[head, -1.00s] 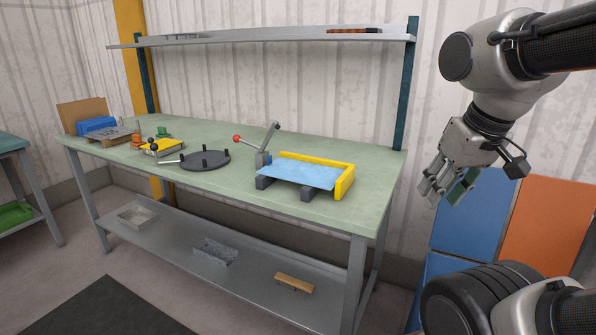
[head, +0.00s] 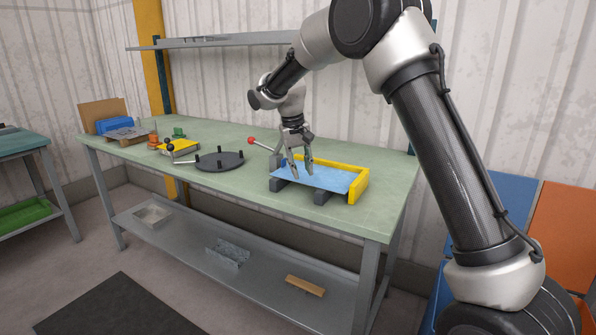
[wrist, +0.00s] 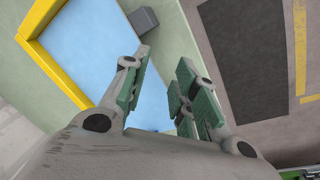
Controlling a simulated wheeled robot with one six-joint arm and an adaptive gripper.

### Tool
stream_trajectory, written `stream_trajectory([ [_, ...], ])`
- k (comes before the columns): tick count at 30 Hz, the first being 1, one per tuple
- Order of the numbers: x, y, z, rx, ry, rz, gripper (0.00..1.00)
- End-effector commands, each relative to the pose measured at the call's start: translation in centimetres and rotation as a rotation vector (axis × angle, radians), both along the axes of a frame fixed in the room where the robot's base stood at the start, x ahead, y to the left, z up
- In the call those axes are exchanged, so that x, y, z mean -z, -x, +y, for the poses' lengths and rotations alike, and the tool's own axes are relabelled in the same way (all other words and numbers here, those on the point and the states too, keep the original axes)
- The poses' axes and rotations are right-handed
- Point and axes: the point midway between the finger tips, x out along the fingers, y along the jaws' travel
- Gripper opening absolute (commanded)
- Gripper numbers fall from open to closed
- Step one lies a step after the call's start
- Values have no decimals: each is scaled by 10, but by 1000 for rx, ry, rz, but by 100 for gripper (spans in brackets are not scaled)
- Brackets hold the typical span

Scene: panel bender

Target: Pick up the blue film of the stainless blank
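The blue film (head: 324,178) covers the top of the flat blank, which rests on dark support blocks (head: 285,186) against a yellow L-shaped stop (head: 358,184) on the bench. The film also shows in the wrist view (wrist: 85,45), with its edge partly behind a finger. My gripper (head: 301,175) points down above the front left part of the film. Its two fingers are apart with nothing between them; green pads show in the wrist view (wrist: 158,92). I cannot tell whether the fingertips touch the film.
A clamp with a red-knobbed lever (head: 252,141) stands just left of the blank, close to my gripper. A dark round plate with pegs (head: 219,162) lies further left on the green bench (head: 235,190). A shelf (head: 215,42) runs above the bench's back.

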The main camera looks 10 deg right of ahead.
Motion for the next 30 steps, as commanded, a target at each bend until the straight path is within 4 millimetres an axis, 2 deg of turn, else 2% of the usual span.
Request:
stream_trajectory([
  [1,14,-24,18,34,13,-19,29],
  [3,24,-55,38,103,24,-61,29],
  [6,27,-96,60,230,25,-144,29],
  [8,15,-118,65,322,13,-207,29],
  [10,-19,-139,69,441,-21,-297,29],
  [12,-40,-147,68,543,-44,-352,29],
  [13,-44,-148,68,580,-48,-364,29],
  [18,-41,-146,63,710,-55,-380,29],
  [26,-14,-151,56,728,-59,-382,29],
  [30,8,-151,50,728,-59,-381,29],
])
